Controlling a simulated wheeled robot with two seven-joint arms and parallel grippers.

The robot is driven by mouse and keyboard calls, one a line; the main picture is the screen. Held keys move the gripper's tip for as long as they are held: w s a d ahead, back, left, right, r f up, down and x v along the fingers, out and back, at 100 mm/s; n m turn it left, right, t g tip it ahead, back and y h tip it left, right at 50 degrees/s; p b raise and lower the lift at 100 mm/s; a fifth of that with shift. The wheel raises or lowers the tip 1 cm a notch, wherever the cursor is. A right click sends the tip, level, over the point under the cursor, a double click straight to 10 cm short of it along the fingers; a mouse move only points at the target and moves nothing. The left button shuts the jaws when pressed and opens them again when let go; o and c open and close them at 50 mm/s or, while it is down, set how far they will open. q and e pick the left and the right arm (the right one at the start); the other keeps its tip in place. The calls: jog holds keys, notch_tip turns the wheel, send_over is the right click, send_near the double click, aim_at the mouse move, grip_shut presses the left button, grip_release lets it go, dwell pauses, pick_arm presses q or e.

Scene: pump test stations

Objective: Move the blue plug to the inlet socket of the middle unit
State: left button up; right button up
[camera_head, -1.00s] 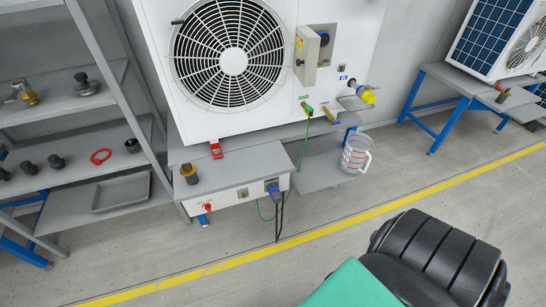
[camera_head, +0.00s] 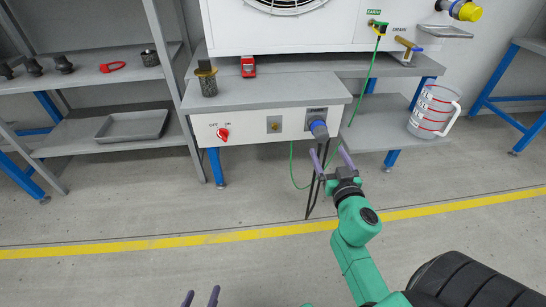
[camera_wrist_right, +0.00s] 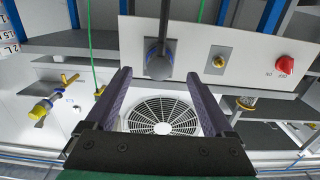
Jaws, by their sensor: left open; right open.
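The blue plug (camera_head: 319,129) sits in a socket at the right end of the white control panel (camera_head: 255,130) under the bench top. Its dark cable hangs down toward the floor. The plug also shows in the right wrist view (camera_wrist_right: 157,62), beyond the fingertips and roughly between them. My right gripper (camera_head: 330,157) is open and empty, just below and in front of the plug, apart from it. My left gripper (camera_head: 201,297) shows only its purple fingertips at the bottom edge, open and empty. I cannot make out the middle unit's inlet socket.
The panel has a red switch (camera_head: 223,134) and a brass fitting (camera_head: 274,125). A green earth cable (camera_head: 372,65) hangs close to the plug. A measuring jug (camera_head: 433,110) stands on the low shelf at right. Shelves with fittings and a tray (camera_head: 133,126) are at left.

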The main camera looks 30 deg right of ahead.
aim_at(323, 139)
jog(key=shift+r+p+x, duration=0.2)
jog(key=shift+p+x, duration=0.05)
jog(key=shift+x, duration=1.25)
jog(key=shift+r+p+x, duration=0.15)
jog(key=shift+p+x, duration=0.15)
jog(key=shift+x, duration=1.15)
jog(key=shift+r+p+x, duration=0.2)
jog(key=shift+p+x, duration=0.05)
jog(key=shift+x, duration=1.25)
grip_shut()
jog(key=shift+s, duration=0.1)
jog(key=shift+p+v, duration=0.3)
jog(key=shift+v, duration=2.6)
